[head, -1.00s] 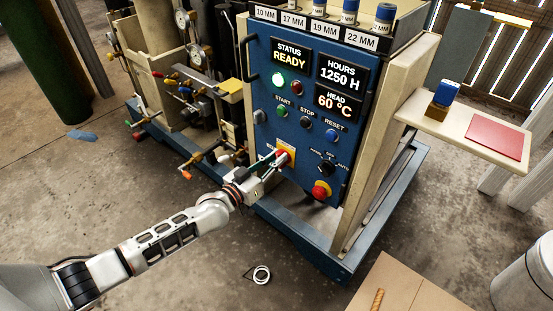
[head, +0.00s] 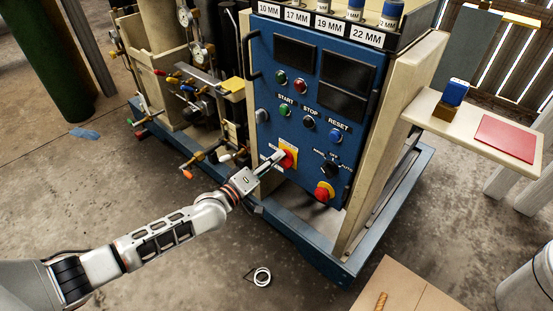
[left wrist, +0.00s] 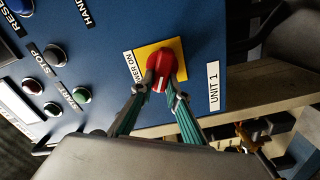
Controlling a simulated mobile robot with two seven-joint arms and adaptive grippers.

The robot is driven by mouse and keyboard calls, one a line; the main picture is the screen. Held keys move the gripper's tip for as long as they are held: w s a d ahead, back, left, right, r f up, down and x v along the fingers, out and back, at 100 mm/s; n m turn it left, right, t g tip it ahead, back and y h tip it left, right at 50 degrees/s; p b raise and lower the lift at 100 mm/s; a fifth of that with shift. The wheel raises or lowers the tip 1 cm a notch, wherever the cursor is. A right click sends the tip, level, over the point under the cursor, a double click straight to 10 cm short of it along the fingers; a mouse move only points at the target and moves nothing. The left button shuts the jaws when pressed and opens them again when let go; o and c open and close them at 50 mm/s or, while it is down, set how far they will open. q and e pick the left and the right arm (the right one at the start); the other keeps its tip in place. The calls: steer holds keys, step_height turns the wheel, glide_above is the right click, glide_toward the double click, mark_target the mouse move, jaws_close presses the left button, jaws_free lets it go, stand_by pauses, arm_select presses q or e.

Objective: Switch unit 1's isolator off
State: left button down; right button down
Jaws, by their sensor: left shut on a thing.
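The unit 1 isolator is a red rotary knob on a yellow plate, low on the left of the blue panel (head: 300,135) in the head view. In the left wrist view, the red knob (left wrist: 160,66) shows in front of the yellow plate (left wrist: 173,47), beside a "UNIT 1" label (left wrist: 214,88) and a label partly hidden that reads "...WER ON". My left gripper (left wrist: 161,93) has its two fingers on either side of the knob, shut on it. In the head view, my left gripper (head: 278,157) reaches the knob from the left. My right gripper is not in view.
The panel's display screens (head: 342,104) are dark. A red-and-yellow mushroom button (head: 324,192) and a black selector (head: 331,168) sit right of the isolator. START, STOP and RESET buttons (head: 335,133) are above. Pipes and valves (head: 195,90) stand left of the panel.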

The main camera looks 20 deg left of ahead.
arm_select(q)
steer(key=n, duration=0.2)
steer(key=f+n+b, duration=0.1)
steer(key=n, duration=0.2)
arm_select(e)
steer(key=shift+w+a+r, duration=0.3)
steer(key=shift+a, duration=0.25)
arm_select(q)
steer(key=shift+n, duration=0.3)
steer(key=c, duration=2)
jaws_free()
steer(key=shift+o, duration=0.2)
steer(key=shift+r, duration=0.1)
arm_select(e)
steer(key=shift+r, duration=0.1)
arm_select(q)
steer(key=v, duration=1.2)
